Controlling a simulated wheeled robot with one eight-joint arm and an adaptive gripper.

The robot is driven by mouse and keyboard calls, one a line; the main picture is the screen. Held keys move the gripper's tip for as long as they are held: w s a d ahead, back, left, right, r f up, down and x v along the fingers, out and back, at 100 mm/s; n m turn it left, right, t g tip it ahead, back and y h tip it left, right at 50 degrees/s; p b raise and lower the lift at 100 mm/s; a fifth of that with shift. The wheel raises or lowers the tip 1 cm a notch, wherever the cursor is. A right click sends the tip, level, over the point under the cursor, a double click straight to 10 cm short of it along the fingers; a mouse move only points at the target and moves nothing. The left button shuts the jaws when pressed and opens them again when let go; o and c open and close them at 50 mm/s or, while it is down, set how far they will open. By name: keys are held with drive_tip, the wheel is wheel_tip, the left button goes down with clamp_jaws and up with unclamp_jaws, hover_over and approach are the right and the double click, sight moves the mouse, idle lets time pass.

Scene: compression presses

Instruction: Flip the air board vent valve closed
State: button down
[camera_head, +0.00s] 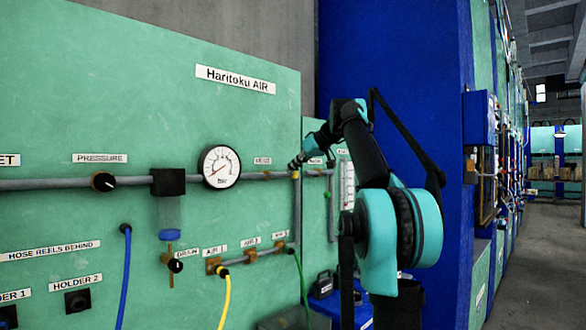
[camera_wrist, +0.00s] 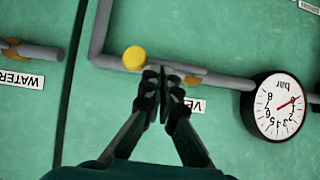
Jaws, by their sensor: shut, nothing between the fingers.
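The air board (camera_head: 250,110) is a green panel with a "Haritoku AIR" sign. In the wrist view, which is turned upside down, a label starting "VE" (camera_wrist: 195,105) sits beside the grey pipe (camera_wrist: 225,82). A brass-coloured valve part (camera_wrist: 191,80) shows on the pipe there, and a round yellow piece (camera_wrist: 134,58) lies at the pipe further left. My gripper (camera_wrist: 163,73) is shut and empty, its tips over the pipe between these two parts. It hides the middle of the valve, so the handle's position is unclear. In the head view my gripper (camera_head: 296,164) is at the pipe.
A pressure gauge (camera_head: 221,167) sits on the same pipe, left of my gripper. A black regulator (camera_head: 168,182) and a yellow hose (camera_head: 226,300) are further left and below. A blue column (camera_head: 400,80) stands behind my arm. A WATER label (camera_wrist: 22,78) marks the neighbouring panel.

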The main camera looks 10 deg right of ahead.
drive_tip(key=shift+w+d+f+m+g+y, duration=0.15)
drive_tip(key=shift+f+m+g+y, duration=0.15)
drive_tip(key=shift+f+m+y, duration=0.2)
idle(0.3)
drive_tip(key=shift+w+d+f+m+g+y, duration=0.15)
drive_tip(key=shift+f+m+g+y, duration=0.15)
drive_tip(key=shift+f+m+y, duration=0.25)
wheel_tip(320, 180, down, 7)
drive_tip(key=s+a+m+g+y, duration=0.1)
drive_tip(key=s+a+m+y, duration=0.1)
drive_tip(key=m+y, duration=0.5)
drive_tip(key=shift+a+r+m+g, duration=0.15)
drive_tip(key=shift+a+m+g, duration=0.25)
drive_tip(key=shift+m, duration=0.15)
drive_tip(key=shift+s+a+y, duration=0.2)
drive_tip(key=shift+s+y, duration=0.05)
idle(0.7)
idle(0.4)
